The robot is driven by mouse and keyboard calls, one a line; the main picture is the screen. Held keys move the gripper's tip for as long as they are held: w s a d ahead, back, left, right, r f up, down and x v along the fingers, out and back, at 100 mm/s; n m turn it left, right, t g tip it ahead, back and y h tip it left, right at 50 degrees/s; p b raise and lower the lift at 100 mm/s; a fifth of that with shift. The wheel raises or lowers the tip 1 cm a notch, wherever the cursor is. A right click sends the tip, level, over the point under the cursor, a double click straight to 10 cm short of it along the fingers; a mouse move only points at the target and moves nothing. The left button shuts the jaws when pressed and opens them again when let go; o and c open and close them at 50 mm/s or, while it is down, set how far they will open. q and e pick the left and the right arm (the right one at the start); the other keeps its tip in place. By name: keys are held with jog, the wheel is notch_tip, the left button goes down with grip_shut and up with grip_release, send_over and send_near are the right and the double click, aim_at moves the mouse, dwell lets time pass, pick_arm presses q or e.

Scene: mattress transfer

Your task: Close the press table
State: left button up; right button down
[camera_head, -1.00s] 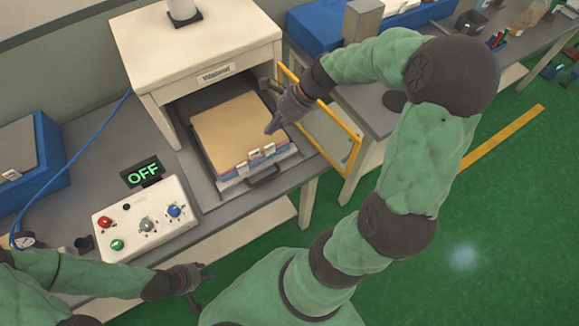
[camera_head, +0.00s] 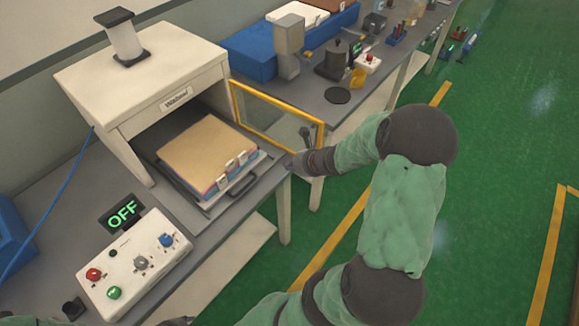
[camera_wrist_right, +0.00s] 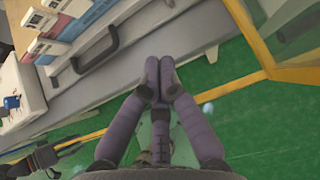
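The press (camera_head: 150,75) is a white housing with a dark open front. Its table (camera_head: 205,206) is slid out with a tan-topped stack (camera_head: 210,150) on it; the front edge carries a dark handle (camera_head: 242,184). The handle also shows in the wrist view (camera_wrist_right: 98,50). The yellow-framed clear door (camera_head: 275,98) stands open at the right. My right gripper (camera_head: 296,164) is right of the handle, near the door's lower corner; its fingertips (camera_wrist_right: 160,66) are together and hold nothing. My left gripper (camera_wrist_right: 42,156) shows at the wrist view's lower left; its fingers are unclear.
A control box (camera_head: 138,262) with coloured knobs and an OFF display (camera_head: 122,214) stand left of the press table. A second bench (camera_head: 345,112) behind the door holds a blue box (camera_head: 262,52), a pot and small items.

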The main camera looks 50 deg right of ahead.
aim_at(263, 161)
jog(key=b+x, duration=0.2)
jog(key=x, duration=0.5)
jog(key=shift+s+a, duration=0.1)
jog(key=shift+a, duration=0.05)
jog(key=w, duration=0.3)
jog(key=shift+w+a, duration=0.1)
jog(key=shift+w, duration=0.55)
jog(key=w, duration=0.5)
jog(key=w+p, duration=0.1)
jog(key=w, duration=0.3)
jog(key=w+a+p, duration=0.1)
jog(key=w, duration=0.4)
jog(key=shift+w+a, duration=0.1)
jog(key=shift+w, duration=0.3)
jog(key=shift+s, duration=0.1)
